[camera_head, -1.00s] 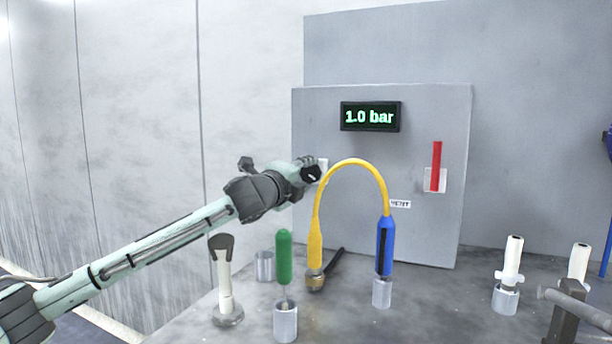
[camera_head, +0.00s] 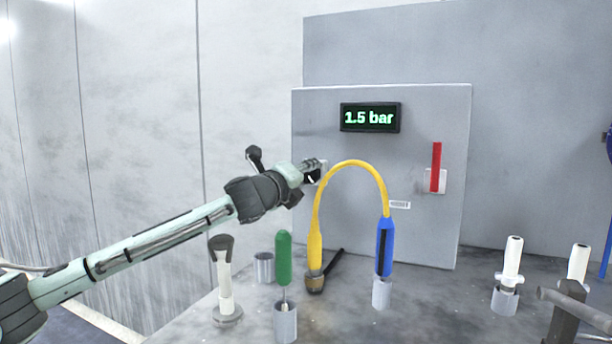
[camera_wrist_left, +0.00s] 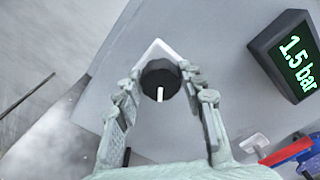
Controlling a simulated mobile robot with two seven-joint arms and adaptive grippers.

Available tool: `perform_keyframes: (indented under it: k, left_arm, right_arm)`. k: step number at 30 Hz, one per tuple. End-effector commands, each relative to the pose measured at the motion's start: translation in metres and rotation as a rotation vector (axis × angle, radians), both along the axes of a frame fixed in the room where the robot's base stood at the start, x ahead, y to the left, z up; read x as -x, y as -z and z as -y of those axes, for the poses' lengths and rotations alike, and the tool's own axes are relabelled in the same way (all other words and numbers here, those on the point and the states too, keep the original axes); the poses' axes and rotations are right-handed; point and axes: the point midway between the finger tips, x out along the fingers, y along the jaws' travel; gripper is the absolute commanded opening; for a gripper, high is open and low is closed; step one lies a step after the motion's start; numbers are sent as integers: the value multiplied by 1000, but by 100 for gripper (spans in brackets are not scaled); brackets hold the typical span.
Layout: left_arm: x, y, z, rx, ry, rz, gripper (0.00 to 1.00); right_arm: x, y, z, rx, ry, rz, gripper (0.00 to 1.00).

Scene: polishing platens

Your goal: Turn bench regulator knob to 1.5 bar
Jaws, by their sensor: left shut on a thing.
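The regulator knob (camera_wrist_left: 160,80) is a dark round knob with a white pointer line, on a white plate on the grey panel (camera_head: 440,110). My left gripper (camera_wrist_left: 163,92) is shut on the knob, one finger on each side of it in the left wrist view. In the head view my left gripper (camera_head: 312,172) is at the panel's left side and hides most of the knob. The display (camera_head: 370,117) above reads 1.5 bar, and it also shows in the left wrist view (camera_wrist_left: 290,58). My right gripper is not in view.
A yellow hose (camera_head: 350,165) arches close to the right of my left gripper. A red lever (camera_head: 436,167) is on the panel's right. A green tool (camera_head: 284,258), a blue tool (camera_head: 384,246) and white-handled pieces (camera_head: 513,262) stand on the bench below.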

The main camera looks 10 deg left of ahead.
Motion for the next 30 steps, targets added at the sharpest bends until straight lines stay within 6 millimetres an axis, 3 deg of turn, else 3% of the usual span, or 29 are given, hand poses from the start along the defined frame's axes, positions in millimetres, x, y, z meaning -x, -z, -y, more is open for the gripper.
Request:
perform_keyframes:
  k: [5,6,10,22,30]
  left_arm:
    - [0,0,0,1,-1,-1,11]
    - [0,0,0,1,-1,-1,43]
    - [0,0,0,2,-1,-1,59]
    - [7,0,-2,2,-1,-1,61]
    - [57,1,-12,0,-1,-1,61]
  right_arm:
    - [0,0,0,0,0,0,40]
    - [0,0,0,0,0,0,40]
    - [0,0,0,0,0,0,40]
    - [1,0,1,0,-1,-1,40]
    - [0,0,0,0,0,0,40]
